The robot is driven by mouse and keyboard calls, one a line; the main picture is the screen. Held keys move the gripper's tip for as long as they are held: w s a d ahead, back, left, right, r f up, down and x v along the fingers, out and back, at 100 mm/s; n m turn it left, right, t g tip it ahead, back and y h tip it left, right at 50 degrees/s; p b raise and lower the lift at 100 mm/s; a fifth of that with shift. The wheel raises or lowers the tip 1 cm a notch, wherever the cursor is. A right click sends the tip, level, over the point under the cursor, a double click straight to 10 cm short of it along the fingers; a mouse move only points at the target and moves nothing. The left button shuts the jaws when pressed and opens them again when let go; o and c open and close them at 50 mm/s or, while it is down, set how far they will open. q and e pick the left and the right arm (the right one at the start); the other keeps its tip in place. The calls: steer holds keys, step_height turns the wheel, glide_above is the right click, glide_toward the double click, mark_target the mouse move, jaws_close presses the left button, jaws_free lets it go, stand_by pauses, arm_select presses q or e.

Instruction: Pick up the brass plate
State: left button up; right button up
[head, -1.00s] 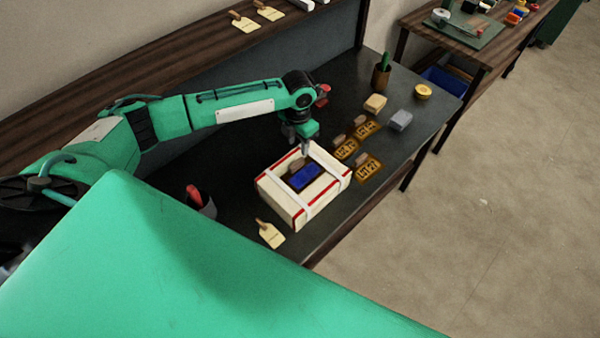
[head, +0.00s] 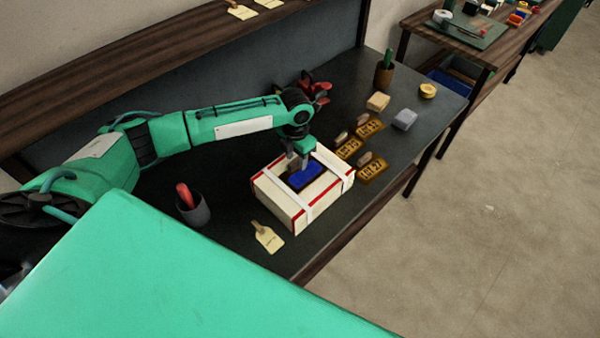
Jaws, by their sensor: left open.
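Several brass plates with cut-out characters lie on the dark bench right of the white box: one at the back (head: 370,128), one in the middle (head: 348,149) and one at the front (head: 372,170). Each has a small brown handle-like piece beside or on it; which, I cannot tell. My left gripper (head: 298,165) points down over the box's back part, close to the blue pad, left of the plates. It is open, with no plate in it. My right gripper is not in view.
The white box (head: 282,202) with red edges and white straps carries the blue pad (head: 307,174). Beyond the plates are a tan block (head: 378,102), a grey block (head: 404,120) and a yellow round tin (head: 428,90).

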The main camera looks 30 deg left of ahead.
arm_select(q)
steer(key=shift+f, duration=0.45)
steer(key=shift+r, duration=0.1)
jaws_close()
